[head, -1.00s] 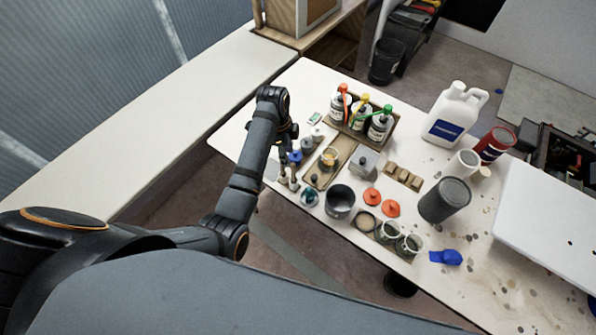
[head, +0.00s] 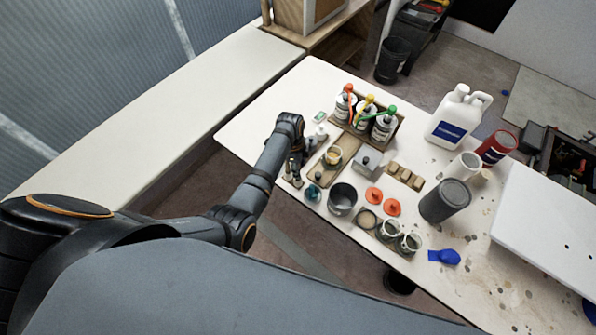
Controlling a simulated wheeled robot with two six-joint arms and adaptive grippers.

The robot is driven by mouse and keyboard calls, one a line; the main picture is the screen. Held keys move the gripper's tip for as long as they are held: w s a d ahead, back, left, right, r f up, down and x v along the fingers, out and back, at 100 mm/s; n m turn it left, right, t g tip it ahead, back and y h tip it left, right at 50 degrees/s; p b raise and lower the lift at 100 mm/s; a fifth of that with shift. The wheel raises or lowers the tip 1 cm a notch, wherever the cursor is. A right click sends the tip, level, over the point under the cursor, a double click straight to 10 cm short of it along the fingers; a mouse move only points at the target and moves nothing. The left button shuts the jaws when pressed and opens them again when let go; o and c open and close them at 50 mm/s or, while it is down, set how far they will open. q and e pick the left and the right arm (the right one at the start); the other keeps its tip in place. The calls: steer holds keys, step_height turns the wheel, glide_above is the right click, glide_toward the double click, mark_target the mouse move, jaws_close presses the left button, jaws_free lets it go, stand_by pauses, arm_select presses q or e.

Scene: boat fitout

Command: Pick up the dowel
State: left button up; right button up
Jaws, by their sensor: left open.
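My left gripper (head: 298,152) is over the near left part of the table, pointing down, and is open. Small light, upright pegs (head: 296,180) stand just below and beside its fingers at the table's near edge. One may be the dowel, but they are too small and too covered by my arm to tell. I cannot tell whether the gripper touches them. My right gripper is not in view.
On the table (head: 262,118), close right of the gripper, are a wooden tray (head: 322,172), a teal-topped jar (head: 312,193) and a dark pot (head: 342,198). A bottle crate (head: 393,135) stands behind. The table's far left corner is mostly clear.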

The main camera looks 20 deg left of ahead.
arm_select(q)
steer(key=shift+w+f, duration=0.1)
steer(key=shift+f, duration=0.35)
jaws_close()
